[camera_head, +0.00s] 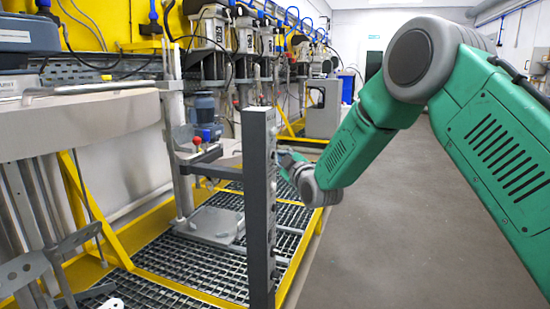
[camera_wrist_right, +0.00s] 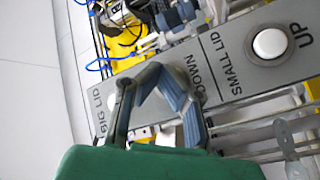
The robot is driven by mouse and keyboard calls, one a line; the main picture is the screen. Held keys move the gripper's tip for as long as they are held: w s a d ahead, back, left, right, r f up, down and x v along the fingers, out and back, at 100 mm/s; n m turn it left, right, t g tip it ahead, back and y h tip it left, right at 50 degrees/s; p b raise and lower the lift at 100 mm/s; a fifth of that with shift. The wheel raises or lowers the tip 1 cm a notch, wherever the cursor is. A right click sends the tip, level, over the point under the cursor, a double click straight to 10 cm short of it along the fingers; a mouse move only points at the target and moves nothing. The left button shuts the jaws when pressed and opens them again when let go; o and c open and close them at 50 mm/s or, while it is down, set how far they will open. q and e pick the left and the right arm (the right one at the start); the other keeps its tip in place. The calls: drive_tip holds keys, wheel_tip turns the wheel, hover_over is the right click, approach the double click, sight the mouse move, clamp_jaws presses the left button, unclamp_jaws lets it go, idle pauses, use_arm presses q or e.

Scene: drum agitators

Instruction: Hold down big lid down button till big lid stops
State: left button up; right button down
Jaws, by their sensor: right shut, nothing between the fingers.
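The grey control post (camera_head: 258,200) stands upright in the head view. In the right wrist view its panel (camera_wrist_right: 235,78) carries the words BIG LID, DOWN, SMALL LID and UP. My right gripper (camera_wrist_right: 157,78) is shut and empty, in front of the panel between the BIG LID and DOWN labels. The spot beside DOWN is hidden behind its fingers, so I cannot tell whether they touch a button. A white button (camera_wrist_right: 112,101) shows partly beside BIG LID. In the head view the right gripper (camera_head: 284,160) is at the post's right side. My left gripper is out of view.
A white small-lid button (camera_wrist_right: 270,43) sits beside UP. A large grey drum-like body (camera_head: 80,125) is at the left; I cannot tell whether it is the big lid. Metal grating (camera_head: 190,265) with yellow edging lies around the post. The grey floor (camera_head: 400,230) at the right is clear.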

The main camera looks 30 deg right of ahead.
drive_tip(key=shift+s+d, duration=0.55)
drive_tip(key=shift+s, duration=0.05)
drive_tip(key=shift+s+d+p, duration=0.65)
drive_tip(key=shift+s+d, duration=1)
drive_tip(key=shift+s, duration=0.3)
drive_tip(key=shift+f, duration=0.1)
drive_tip(key=s+a+f+m+g+p, duration=0.1)
drive_tip(key=s+a+f+g+p, duration=0.15)
drive_tip(key=s+f, duration=0.35)
drive_tip(key=s+a+f+m+g+y+p, duration=0.1)
drive_tip(key=s+a+f+m+g, duration=0.2)
drive_tip(key=f, duration=0.6)
drive_tip(key=s+a+f+g+p, duration=0.2)
drive_tip(key=s+a+f+g, duration=0.1)
drive_tip(key=s+a+f, duration=0.3)
drive_tip(key=s+a+f+m+g+p, duration=0.1)
drive_tip(key=s+f+g, duration=0.1)
drive_tip(key=s, duration=0.8)
drive_tip(key=s+a+f+m+g+p, duration=0.1)
drive_tip(key=s+a+f+g+p, duration=0.1)
drive_tip(key=s, duration=0.9)
drive_tip(key=s+a+f+m+g+p, duration=0.1)
drive_tip(key=s+f+g, duration=0.3)
drive_tip(key=s, duration=0.6)
drive_tip(key=shift+s+a+f+m+g+y, duration=0.35)
drive_tip(key=shift+m+g, duration=0.25)
drive_tip(key=shift+g, duration=0.25)
drive_tip(key=shift+r, duration=0.1)
